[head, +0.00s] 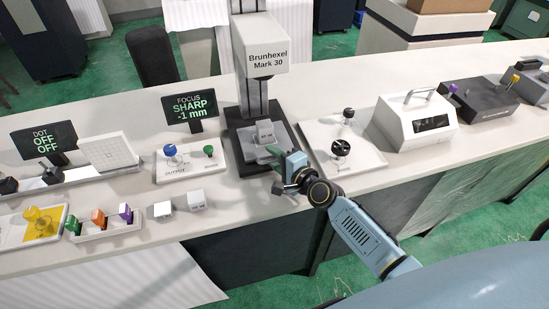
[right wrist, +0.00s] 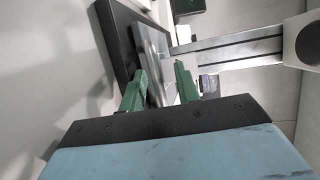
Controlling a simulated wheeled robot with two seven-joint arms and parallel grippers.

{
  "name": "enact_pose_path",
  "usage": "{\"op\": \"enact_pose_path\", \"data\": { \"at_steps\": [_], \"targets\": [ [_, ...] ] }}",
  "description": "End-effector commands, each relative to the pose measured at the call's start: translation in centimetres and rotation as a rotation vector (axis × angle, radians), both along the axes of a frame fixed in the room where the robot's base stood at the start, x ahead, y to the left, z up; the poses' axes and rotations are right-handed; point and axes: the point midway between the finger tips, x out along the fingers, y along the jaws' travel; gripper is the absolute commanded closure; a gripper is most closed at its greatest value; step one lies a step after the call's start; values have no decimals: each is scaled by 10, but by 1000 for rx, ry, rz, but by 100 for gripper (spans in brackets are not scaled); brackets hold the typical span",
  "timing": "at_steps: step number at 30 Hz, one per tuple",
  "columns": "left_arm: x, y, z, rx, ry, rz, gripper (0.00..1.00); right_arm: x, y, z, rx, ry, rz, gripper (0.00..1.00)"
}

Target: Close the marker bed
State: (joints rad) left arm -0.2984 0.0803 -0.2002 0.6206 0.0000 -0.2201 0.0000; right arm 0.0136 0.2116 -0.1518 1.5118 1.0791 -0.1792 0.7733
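The marker, labelled "Brunhexel Mark 30" (head: 267,57), stands at the middle of the counter on a black base (head: 246,166). A grey bed (head: 246,142) sits on this base below the marker's head, with a small light grey block (head: 265,132) on it. My right gripper (head: 275,153) is at the front of the bed. In the right wrist view its green fingers (right wrist: 162,88) are apart, with grey metal of the bed (right wrist: 153,60) visible between and beyond them. Whether they touch it is unclear. My left gripper is not in view.
A focus display (head: 190,106) reads "SHARP -1 mm". A white panel with black knobs (head: 313,132) and a white box with a handle (head: 402,125) stand right of the marker.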

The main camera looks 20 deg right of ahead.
Motion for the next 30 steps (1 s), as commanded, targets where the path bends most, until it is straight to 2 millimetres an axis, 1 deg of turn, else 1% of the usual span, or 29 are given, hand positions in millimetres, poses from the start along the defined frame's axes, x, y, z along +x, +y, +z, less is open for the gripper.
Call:
{"op": "enact_pose_path", "data": {
  "at_steps": [5, 8, 11, 18, 21, 24, 27, 30],
  "targets": [
    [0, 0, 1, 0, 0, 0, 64, -3, 0, 0, 0, 1, 1, 68],
    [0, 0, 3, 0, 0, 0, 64, -11, -3, 1, 0, 2, 1, 68],
    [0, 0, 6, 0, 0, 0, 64, -26, -7, 5, -1, 3, 1, 68],
    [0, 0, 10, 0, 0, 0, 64, -76, -21, 14, -2, 4, 2, 68],
    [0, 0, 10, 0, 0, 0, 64, -94, -26, 18, -3, 3, 2, 68],
    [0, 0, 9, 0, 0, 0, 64, -108, -30, 21, -2, 1, 2, 68],
    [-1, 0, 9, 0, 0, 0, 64, -119, -33, 23, -1, 1, 0, 68],
    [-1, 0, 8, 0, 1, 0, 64, -124, -35, 24, 0, 1, 0, 68]
  ]
}}
